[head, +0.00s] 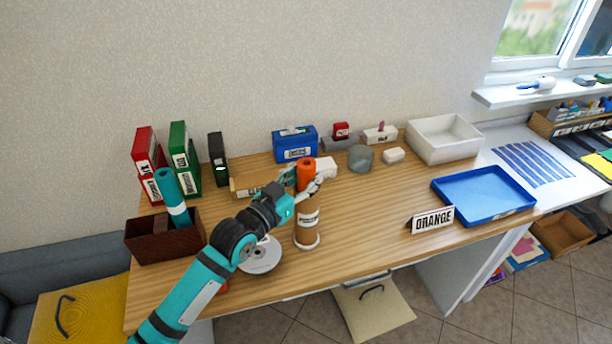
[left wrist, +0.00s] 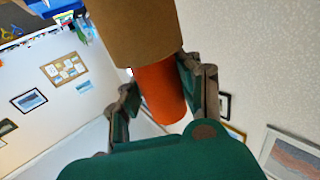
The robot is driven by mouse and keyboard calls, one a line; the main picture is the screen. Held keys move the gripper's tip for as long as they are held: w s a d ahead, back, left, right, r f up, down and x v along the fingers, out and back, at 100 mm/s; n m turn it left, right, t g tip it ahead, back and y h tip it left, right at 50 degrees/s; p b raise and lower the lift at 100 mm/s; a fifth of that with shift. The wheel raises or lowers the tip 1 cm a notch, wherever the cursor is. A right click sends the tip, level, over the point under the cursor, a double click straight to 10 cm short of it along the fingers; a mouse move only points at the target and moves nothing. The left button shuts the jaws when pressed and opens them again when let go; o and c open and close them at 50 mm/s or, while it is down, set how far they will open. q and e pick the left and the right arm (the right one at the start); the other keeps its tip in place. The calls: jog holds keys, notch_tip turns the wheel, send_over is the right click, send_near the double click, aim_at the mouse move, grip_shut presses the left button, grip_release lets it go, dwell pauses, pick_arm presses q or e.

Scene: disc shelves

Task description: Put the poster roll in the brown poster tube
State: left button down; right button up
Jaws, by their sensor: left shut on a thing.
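The brown poster tube (head: 307,230) stands upright on the wooden desk with a white label and a pale base. The orange poster roll (head: 306,172) stands upright at the tube's mouth, its top part showing above it. My left gripper (head: 304,186) is shut on the orange roll just above the tube. In the left wrist view the orange roll (left wrist: 160,92) is between the fingers (left wrist: 165,95), and the wider brown tube (left wrist: 135,30) meets it. The roll's other end is hidden, seemingly inside the tube. My right gripper is not in view.
A disc (head: 260,258) lies left of the tube. A dark brown box (head: 150,240) with a teal roll (head: 172,195) stands at the left, before several binders. A blue tray (head: 485,195), white bin (head: 440,140) and ORANGE sign (head: 432,220) are at right. The middle-right desk is clear.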

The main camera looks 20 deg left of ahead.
pick_arm(q)
jog(key=c, duration=0.9)
grip_release()
jog(key=shift+f, duration=0.1)
jog(key=shift+s, duration=0.1)
jog(key=b+v, duration=0.2)
jog(key=v, duration=0.9)
jog(key=shift+s, duration=0.4)
jog(key=shift+a, duration=0.1)
